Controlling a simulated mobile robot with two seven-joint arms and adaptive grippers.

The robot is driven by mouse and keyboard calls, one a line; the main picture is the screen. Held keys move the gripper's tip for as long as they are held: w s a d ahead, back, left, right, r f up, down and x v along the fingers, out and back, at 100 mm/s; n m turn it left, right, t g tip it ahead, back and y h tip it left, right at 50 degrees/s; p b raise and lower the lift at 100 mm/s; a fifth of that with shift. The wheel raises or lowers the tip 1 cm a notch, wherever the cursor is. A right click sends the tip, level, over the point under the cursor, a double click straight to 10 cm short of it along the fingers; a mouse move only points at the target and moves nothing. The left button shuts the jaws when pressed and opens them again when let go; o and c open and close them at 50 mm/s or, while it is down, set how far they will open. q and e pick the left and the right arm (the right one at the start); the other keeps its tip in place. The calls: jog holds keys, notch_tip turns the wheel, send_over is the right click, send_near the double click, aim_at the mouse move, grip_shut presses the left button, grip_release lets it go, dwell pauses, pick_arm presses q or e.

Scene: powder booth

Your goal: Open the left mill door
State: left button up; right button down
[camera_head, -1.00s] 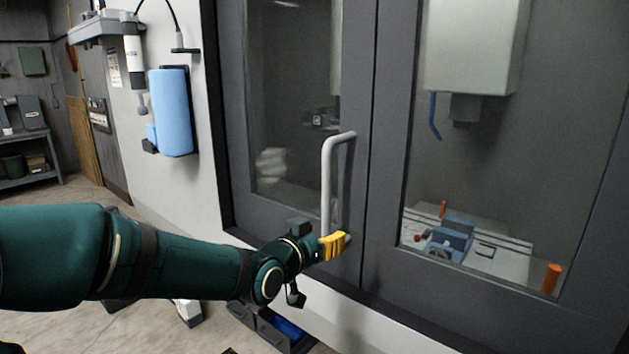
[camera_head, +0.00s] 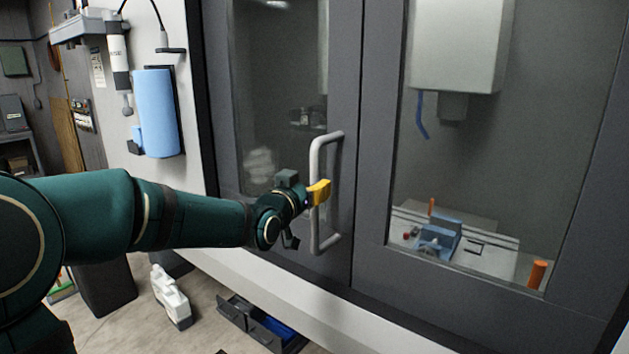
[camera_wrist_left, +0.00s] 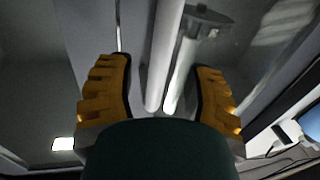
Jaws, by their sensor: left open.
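The left mill door (camera_head: 342,90) is a dark grey framed panel with a window, and it looks closed against the right door (camera_head: 377,190). Its light grey vertical bar handle (camera_head: 316,158) stands near the door's right edge. My left gripper (camera_head: 319,192) is at the handle's middle height, its yellow fingers overlapping the bar in the head view. In the left wrist view the yellow fingers (camera_wrist_left: 164,95) are spread apart, with the handle bar (camera_wrist_left: 163,60) running between them, clear of both. My right gripper is not in view.
A blue cylinder (camera_head: 154,112) hangs on the white panel left of the door. Below stand an open dark bin (camera_head: 262,323) and a white bottle (camera_head: 170,296) on the floor. Through the right window a blue vise (camera_head: 437,240) shows.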

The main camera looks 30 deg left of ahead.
aim_at(312, 182)
pick_arm(q)
jog(key=shift+w+a, duration=0.2)
jog(key=shift+w, duration=1.5)
grip_shut()
